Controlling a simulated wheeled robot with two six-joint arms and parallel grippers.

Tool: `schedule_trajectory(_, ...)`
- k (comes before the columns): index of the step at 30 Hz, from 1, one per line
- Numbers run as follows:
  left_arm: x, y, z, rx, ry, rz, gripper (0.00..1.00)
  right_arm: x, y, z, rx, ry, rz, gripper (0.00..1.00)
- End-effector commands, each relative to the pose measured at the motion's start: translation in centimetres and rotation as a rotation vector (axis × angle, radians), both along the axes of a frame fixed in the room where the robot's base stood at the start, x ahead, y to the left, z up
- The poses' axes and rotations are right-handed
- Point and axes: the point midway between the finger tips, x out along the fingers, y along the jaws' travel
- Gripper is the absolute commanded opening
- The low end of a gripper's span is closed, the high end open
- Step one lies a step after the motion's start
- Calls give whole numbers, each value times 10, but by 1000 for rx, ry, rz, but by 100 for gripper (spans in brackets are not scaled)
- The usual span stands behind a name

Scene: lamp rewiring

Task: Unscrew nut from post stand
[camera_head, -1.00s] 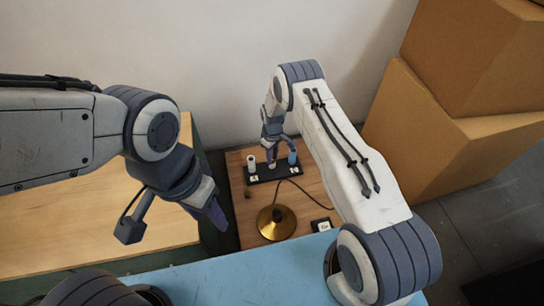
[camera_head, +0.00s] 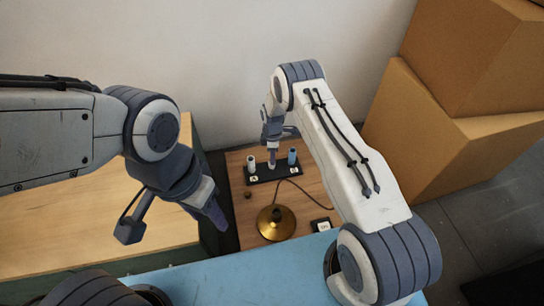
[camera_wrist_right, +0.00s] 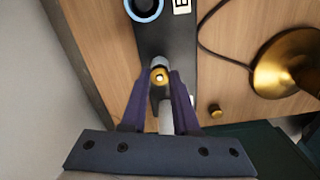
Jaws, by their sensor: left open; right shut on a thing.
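The black post stand (camera_head: 262,176) lies at the back of the small wooden table. It carries a white post (camera_head: 251,161) at its left end and a blue cylinder (camera_head: 292,157) at its right. My right gripper (camera_head: 272,163) points down at the middle of the stand. In the right wrist view its two purple fingers (camera_wrist_right: 159,78) are shut on a brass nut (camera_wrist_right: 160,76) at the middle post. In the head view the fingers hide the nut. My left gripper (camera_head: 214,218) is open, empty and away from the stand, left of the table.
A brass lamp base (camera_head: 276,222) with a black cord stands in front of the stand. A small brass knob (camera_wrist_right: 215,111) lies on the wood. A small black-and-white block (camera_head: 321,225) is right of the lamp. Cardboard boxes (camera_head: 420,130) stand on the right.

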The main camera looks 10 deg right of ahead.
Motion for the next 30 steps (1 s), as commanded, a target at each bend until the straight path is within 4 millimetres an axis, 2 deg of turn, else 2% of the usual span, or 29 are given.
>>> schedule_trajectory(24,0,0,29,0,0,0,50,0,1,36,1,-1,-3,0)
schedule_trajectory(30,0,0,27,0,0,0,50,0,1,35,1,-1,-4,0)
